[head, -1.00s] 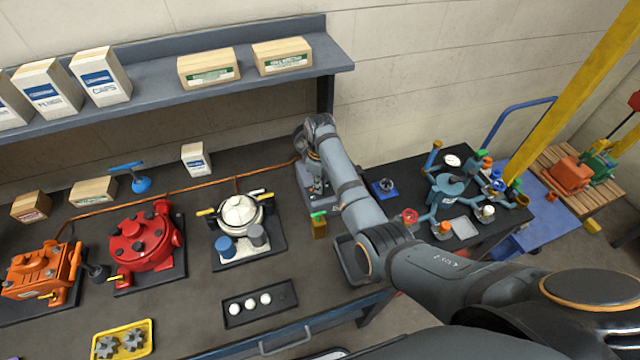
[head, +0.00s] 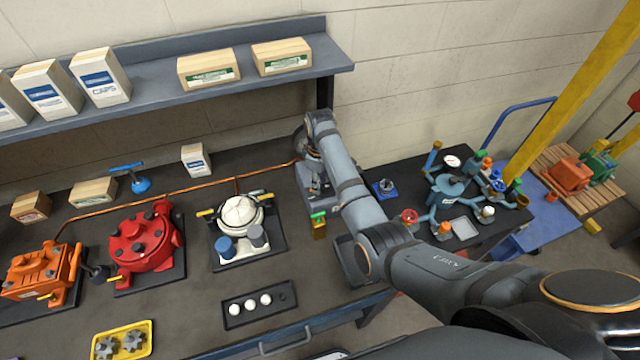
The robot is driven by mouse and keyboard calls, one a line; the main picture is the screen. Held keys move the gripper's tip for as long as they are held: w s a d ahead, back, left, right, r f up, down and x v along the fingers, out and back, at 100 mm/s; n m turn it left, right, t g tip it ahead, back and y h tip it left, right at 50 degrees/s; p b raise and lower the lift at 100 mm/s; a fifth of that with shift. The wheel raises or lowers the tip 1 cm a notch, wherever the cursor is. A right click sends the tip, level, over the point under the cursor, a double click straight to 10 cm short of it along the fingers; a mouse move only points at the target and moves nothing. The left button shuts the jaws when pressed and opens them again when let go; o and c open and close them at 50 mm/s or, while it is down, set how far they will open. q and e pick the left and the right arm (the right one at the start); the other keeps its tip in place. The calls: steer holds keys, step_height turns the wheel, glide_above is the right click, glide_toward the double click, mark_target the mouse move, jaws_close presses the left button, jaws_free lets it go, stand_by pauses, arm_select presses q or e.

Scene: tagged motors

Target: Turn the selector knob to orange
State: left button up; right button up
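My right arm comes in from the lower right, bends at the elbow and reaches up to the back of the dark workbench (head: 200,290). My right gripper (head: 316,188) points down at the bench's right end, partly behind my forearm. Its fingertips are too small and covered to tell whether they are open or shut. I cannot make out a selector knob with an orange mark for certain. A small blue plate with a dark knob-like part (head: 385,188) lies on the side table, right of my forearm. My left gripper is not in view.
An orange motor (head: 38,272), a red motor (head: 142,240) and a white motor (head: 240,213) stand on the bench. A brass block with a green top (head: 319,228) is beside my gripper. A blue valve assembly (head: 452,187) stands on the side table. A shelf (head: 200,90) overhangs the back.

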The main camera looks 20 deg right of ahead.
step_height(320, 180, up, 6)
steer(key=shift+r, duration=0.1)
stand_by(0.5)
